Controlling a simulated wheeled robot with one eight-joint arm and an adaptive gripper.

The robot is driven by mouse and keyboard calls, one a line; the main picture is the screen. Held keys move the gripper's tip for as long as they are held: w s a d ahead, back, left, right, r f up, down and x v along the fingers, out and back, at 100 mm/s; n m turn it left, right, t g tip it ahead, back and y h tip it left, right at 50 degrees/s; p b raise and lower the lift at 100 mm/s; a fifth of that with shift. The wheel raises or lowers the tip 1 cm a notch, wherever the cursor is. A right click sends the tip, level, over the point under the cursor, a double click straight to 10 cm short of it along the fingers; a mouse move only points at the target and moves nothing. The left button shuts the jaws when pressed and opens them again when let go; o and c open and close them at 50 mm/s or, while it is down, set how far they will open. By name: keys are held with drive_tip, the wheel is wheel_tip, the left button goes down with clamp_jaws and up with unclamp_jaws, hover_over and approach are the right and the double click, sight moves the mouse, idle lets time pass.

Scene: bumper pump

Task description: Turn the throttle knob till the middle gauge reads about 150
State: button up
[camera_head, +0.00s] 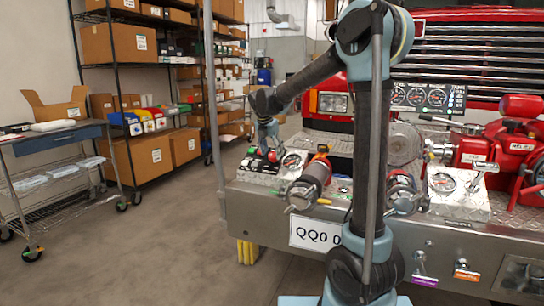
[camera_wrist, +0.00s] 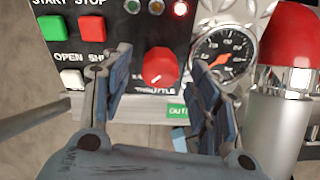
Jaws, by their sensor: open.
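The red throttle knob (camera_wrist: 159,66) sits on a black panel above the word THROTTLE in the wrist view. My gripper (camera_wrist: 160,70) is open, with one finger on each side of the knob in the picture; I cannot tell whether either touches it. In the head view my gripper (camera_head: 270,147) is over the left control panel (camera_head: 262,169) and partly hides it. A row of three gauges stands on the truck's upper panel; the middle one (camera_head: 416,96) is too small to read. A nearer gauge (camera_wrist: 222,54) with a red needle is right of the knob.
Green (camera_wrist: 53,27) and red (camera_wrist: 92,27) buttons and a white one (camera_wrist: 72,78) lie left of the knob. A red-capped metal fitting (camera_wrist: 290,40) stands at right. My arm crosses the truck front. A wire cart (camera_head: 60,165) stands far left; the floor between is clear.

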drive_tip(key=shift+x, duration=0.95)
drive_tip(key=c, duration=1.1)
drive_tip(key=shift+o, duration=0.2)
